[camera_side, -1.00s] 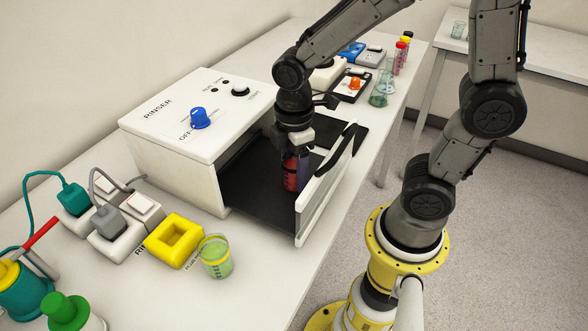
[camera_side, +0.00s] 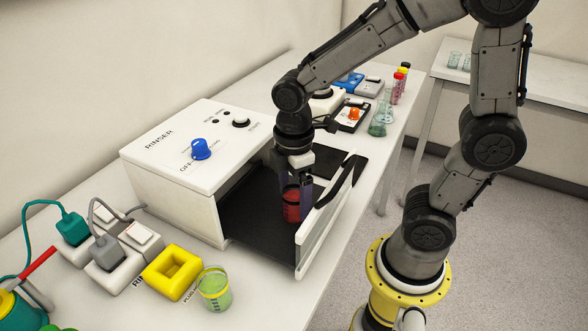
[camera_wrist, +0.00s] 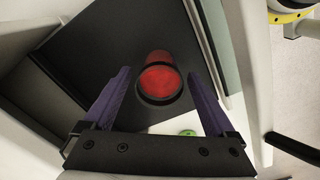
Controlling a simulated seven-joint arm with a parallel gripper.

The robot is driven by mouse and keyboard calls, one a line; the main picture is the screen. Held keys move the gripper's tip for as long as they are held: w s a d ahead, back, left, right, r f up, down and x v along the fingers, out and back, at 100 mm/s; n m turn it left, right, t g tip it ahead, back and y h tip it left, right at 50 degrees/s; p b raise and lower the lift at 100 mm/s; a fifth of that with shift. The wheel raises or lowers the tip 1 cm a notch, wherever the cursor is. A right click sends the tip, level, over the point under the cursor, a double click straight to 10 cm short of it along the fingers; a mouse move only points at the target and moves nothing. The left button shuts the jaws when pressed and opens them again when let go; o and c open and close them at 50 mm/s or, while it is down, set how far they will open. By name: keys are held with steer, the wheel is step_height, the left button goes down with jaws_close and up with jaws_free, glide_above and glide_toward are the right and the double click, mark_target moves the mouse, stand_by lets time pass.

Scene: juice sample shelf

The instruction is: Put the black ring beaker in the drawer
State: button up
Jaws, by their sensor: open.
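The black ring beaker (camera_side: 291,207) holds red liquid and stands upright inside the pulled-out drawer (camera_side: 258,228), on its dark floor near the front panel. In the wrist view the beaker (camera_wrist: 160,78) shows from above, with its dark rim around the red contents. My gripper (camera_side: 298,192) reaches down into the drawer over the beaker. In the wrist view my gripper (camera_wrist: 158,76) is open, with its purple fingers apart and gaps between them and the beaker.
The white rinser (camera_side: 195,160) stands behind the drawer. A beaker of green liquid (camera_side: 215,290) and a yellow square holder (camera_side: 172,272) stand left of the drawer. Plugs, switches (camera_side: 135,235) and cables crowd the left; several vessels (camera_side: 385,112) stand at the back.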

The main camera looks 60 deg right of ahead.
mark_target(294, 190)
step_height(294, 190, up, 10)
steer(key=shift+r, duration=0.15)
stand_by(0.4)
step_height(294, 190, down, 12)
steer(key=shift+f, duration=0.15)
steer(key=shift+r, duration=0.7)
steer(key=shift+f, duration=0.1)
